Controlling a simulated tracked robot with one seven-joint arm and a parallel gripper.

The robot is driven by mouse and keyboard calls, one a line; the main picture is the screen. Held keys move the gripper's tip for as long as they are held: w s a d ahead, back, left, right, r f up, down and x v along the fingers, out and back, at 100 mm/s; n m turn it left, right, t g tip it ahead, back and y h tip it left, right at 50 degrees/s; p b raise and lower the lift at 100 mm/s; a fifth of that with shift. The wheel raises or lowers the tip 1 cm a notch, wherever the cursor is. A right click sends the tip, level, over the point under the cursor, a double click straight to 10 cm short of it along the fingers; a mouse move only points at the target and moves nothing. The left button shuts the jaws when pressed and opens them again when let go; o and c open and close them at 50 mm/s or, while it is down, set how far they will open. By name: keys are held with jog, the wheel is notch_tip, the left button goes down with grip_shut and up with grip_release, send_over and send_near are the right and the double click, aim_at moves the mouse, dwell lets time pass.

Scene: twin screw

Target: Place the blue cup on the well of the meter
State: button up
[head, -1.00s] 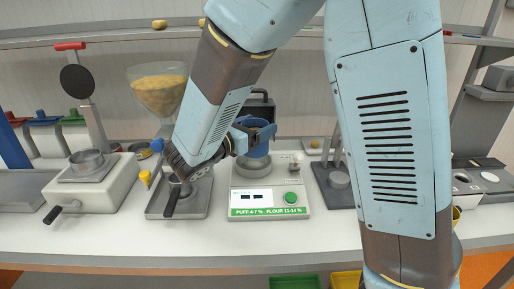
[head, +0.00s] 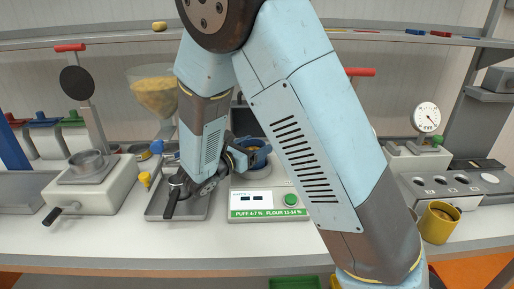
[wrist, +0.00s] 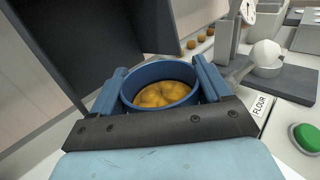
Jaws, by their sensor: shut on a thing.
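The blue cup (head: 258,160), filled with yellow-orange pieces, is upright between the fingers of my gripper (head: 247,151). In the wrist view the blue cup (wrist: 160,109) sits between the two blue fingers of my gripper (wrist: 158,84), one on each side.
A grey tray (head: 155,208) with a hopper (head: 155,92) stands left of the meter. A white device with a round pan (head: 90,165) is farther left. A yellow cup (head: 438,222) stands at the right. A dark upright panel (wrist: 95,45) is close behind the blue cup.

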jog(key=shift+f, duration=0.2)
jog(key=o, duration=0.9)
jog(key=v, duration=1.2)
jog(key=shift+r, duration=0.1)
